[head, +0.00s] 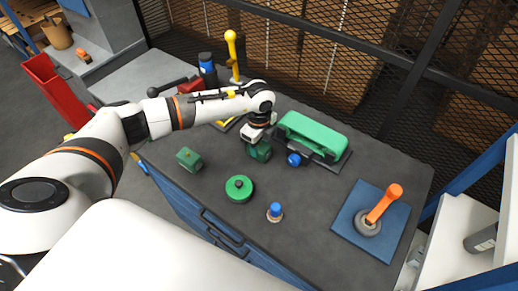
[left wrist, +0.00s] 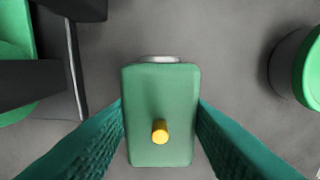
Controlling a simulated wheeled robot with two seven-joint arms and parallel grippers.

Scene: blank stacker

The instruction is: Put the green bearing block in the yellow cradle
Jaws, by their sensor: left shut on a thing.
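My left gripper (head: 259,147) is shut on a green block (left wrist: 160,100), over the middle of the bench. In the left wrist view the block sits between the two teal fingers. It has a yellow pin on its near face and a silvery round part at its far end. I cannot tell whether it touches the bench. A second green block (head: 190,160) lies on the bench to the left of the gripper. A yellow-edged item (head: 226,124), perhaps the cradle, is mostly hidden behind my left arm. My right gripper is not in view.
A green machine (head: 311,136) on a dark base stands right of the gripper. A green disc (head: 239,188) and a blue-topped peg (head: 275,211) stand in front. A blue mat (head: 358,236) with an orange-handled tool (head: 384,204) lies right. A yellow lever (head: 232,52) stands behind.

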